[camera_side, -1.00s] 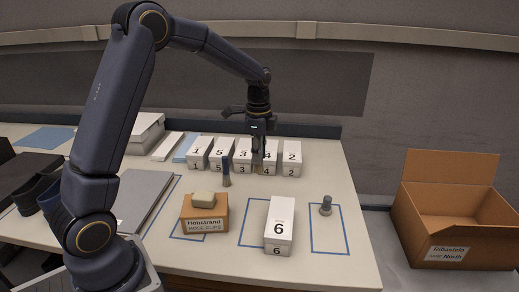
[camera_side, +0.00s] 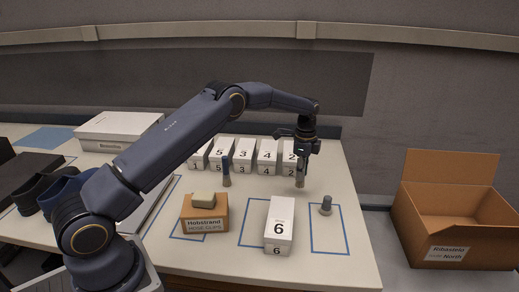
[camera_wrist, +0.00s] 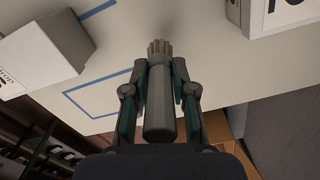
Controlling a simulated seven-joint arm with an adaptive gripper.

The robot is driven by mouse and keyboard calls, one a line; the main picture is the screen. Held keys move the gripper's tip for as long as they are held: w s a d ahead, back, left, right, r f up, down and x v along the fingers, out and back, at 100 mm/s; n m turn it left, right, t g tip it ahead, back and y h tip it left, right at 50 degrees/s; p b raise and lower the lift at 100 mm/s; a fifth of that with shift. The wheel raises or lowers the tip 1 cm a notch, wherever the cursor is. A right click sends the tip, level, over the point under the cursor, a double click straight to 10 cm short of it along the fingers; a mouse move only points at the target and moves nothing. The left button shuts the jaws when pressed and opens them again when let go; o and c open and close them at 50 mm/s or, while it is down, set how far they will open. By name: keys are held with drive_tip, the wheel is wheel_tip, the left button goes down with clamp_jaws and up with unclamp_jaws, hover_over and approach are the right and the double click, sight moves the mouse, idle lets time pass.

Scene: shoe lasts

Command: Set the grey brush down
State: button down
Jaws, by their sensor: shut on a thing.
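My gripper (camera_side: 301,160) is shut on the grey brush (camera_wrist: 158,105), whose handle lies between the two fingers in the wrist view. The pale bristles (camera_wrist: 160,47) stick out past the fingertips. In the side view the grey brush (camera_side: 300,181) hangs upright, bristles down, in front of the box marked 2 (camera_side: 290,172). I cannot tell whether the bristles touch the table (camera_side: 350,265).
A blue-handled brush (camera_side: 226,177) stands left of my gripper. A grey knobbed object (camera_side: 325,206) stands in the right blue outline (camera_side: 346,236). Box 6 (camera_side: 279,222) and a brown Hobstrand box (camera_side: 204,214) stand in front. An open carton (camera_side: 455,225) is at right.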

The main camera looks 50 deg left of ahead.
drive_tip(key=shift+w+f, duration=0.35)
drive_tip(key=shift+f, duration=1.5)
drive_tip(key=shift+f, duration=0.1)
drive_tip(key=c, duration=0.9)
unclamp_jaws()
drive_tip(key=shift+c, duration=0.2)
